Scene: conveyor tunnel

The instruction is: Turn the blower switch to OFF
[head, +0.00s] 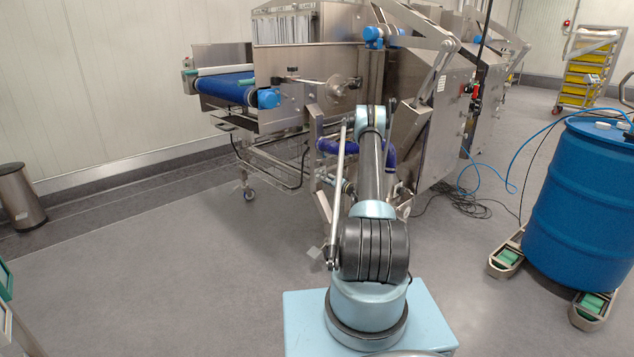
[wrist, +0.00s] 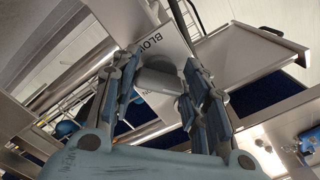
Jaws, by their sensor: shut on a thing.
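In the wrist view, the blower switch is a grey knob (wrist: 158,80) on a light panel plate (wrist: 178,48). The plate carries lettering of which "BLO" can be read. The plate looks tilted in this view. My gripper (wrist: 162,72) has one blue-grey finger on each side of the knob and is shut on it.
A blue conveyor belt (head: 228,88) sticks out on the machine's left. A blue drum (head: 580,185) stands at the right on a wheeled base. Hoses and cables (head: 465,203) lie on the floor between the machine and the drum. The floor at left is clear up to a bin (head: 22,195).

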